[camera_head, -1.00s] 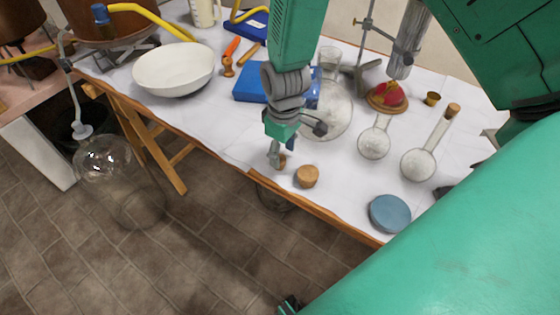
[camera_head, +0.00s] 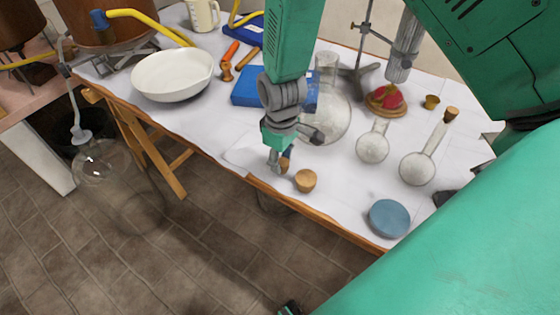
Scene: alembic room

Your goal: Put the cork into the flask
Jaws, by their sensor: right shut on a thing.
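My right gripper (camera_head: 279,166) hangs above the near edge of the white-covered table, fingers down and shut on a small brown cork (camera_head: 287,163), which the fingers partly hide. A larger round cork (camera_head: 305,181) stands on the table just right of the fingertips. A large round flask (camera_head: 334,119) with an open neck stands behind and right of the gripper, partly hidden by my wrist. A small open-necked flask (camera_head: 373,147) stands further right. A tilted long-necked flask (camera_head: 418,168) has a cork (camera_head: 451,113) at its neck. My left gripper is not in view.
A white bowl (camera_head: 172,78) stands back left, with a blue box (camera_head: 247,91) behind the gripper. A metal stand (camera_head: 366,45) and a red item on a round base (camera_head: 386,98) stand behind the flasks. A blue disc (camera_head: 389,217) lies near the front edge.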

